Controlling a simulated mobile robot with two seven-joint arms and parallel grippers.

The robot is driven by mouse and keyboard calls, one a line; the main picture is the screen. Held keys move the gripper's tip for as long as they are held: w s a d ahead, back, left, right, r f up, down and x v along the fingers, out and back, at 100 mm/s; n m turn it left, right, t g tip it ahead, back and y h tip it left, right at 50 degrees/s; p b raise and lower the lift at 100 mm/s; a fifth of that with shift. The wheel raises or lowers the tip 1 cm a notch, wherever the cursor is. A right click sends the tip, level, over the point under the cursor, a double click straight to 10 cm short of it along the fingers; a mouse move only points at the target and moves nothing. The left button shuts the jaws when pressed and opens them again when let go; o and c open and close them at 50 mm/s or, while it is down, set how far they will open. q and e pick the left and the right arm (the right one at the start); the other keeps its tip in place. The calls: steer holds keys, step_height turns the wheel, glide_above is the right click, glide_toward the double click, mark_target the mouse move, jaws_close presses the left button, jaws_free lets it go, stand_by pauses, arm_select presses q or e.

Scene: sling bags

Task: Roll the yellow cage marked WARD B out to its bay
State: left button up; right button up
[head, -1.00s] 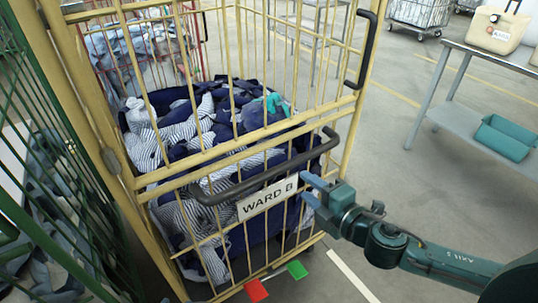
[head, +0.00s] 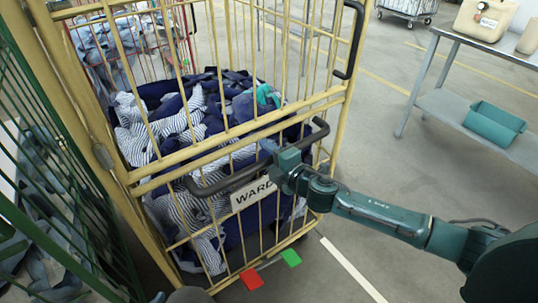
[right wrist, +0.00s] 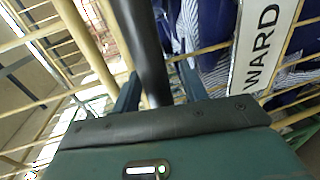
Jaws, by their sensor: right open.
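The yellow cage (head: 342,130) stands in front of me, full of navy and striped laundry (head: 190,130). Its white sign (head: 252,193) is partly hidden by my right gripper; "WARD" can be read in the right wrist view (right wrist: 264,45). A black push handle (head: 225,184) runs across the cage front. My right gripper (head: 272,152) is at the right part of this handle. In the right wrist view its open fingers (right wrist: 158,82) stand on either side of the black bar (right wrist: 148,50). A red pedal (head: 251,279) and a green pedal (head: 290,257) show at the cage's foot. My left gripper is out of view.
A green cage (head: 60,215) stands close on the left. A red cage (head: 88,75) is behind. The floor between cage and table is clear.

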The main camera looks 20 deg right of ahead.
jaws_close()
stand_by(0.4)
